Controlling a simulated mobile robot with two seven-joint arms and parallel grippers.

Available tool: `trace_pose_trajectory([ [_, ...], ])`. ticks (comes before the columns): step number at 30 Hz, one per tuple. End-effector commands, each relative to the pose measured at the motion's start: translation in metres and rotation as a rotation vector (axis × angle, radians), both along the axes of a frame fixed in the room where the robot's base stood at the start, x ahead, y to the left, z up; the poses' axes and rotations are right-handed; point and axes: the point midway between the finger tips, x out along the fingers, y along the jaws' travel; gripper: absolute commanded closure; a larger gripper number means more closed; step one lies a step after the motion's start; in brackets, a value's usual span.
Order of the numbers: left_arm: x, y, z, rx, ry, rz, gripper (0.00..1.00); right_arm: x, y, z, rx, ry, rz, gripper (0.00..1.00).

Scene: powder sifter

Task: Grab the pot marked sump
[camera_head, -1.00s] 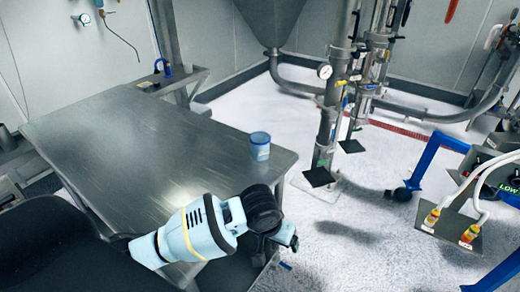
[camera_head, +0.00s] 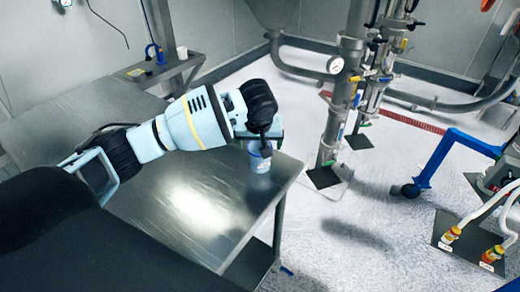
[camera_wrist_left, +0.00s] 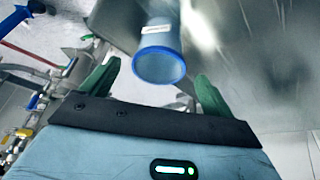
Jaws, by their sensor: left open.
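The pot (camera_head: 260,163) is a small translucent container with a blue rim, standing upright near the right edge of the steel table (camera_head: 195,205). It also shows in the left wrist view (camera_wrist_left: 160,62), with a pale label whose text I cannot read. My left gripper (camera_wrist_left: 157,72) is open, its two green fingers on either side of the pot's near end in that picture. I cannot tell whether either finger touches it. My right gripper is not in view.
A steel pipe with a pressure gauge (camera_head: 335,64) stands beyond the table. A blue-framed unit with hoses (camera_head: 440,160) is at the right. The front of the table top is clear. A blue-handled item (camera_head: 153,54) sits on a rear shelf.

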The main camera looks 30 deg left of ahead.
Motion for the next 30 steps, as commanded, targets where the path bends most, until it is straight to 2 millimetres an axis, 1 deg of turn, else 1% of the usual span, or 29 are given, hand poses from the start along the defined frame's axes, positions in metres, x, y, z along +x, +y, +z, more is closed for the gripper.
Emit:
trace_pose_trajectory([
  [7,0.001,0.001,-0.002,0.000,0.000,0.001,0.12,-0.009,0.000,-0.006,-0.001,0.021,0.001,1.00],
  [15,0.008,0.004,-0.025,0.002,0.003,0.001,0.12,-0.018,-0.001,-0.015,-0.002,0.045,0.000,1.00],
  [20,0.010,0.004,-0.026,0.000,-0.001,0.000,0.12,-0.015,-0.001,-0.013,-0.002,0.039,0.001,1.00],
  [23,0.012,0.006,-0.037,0.002,0.002,0.001,0.12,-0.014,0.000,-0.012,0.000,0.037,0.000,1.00],
  [26,0.017,0.008,-0.051,0.002,0.003,0.000,0.12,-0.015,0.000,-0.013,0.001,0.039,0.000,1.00],
  [30,0.022,0.010,-0.068,0.002,0.003,0.001,0.12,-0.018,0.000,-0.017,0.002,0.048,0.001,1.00],
])
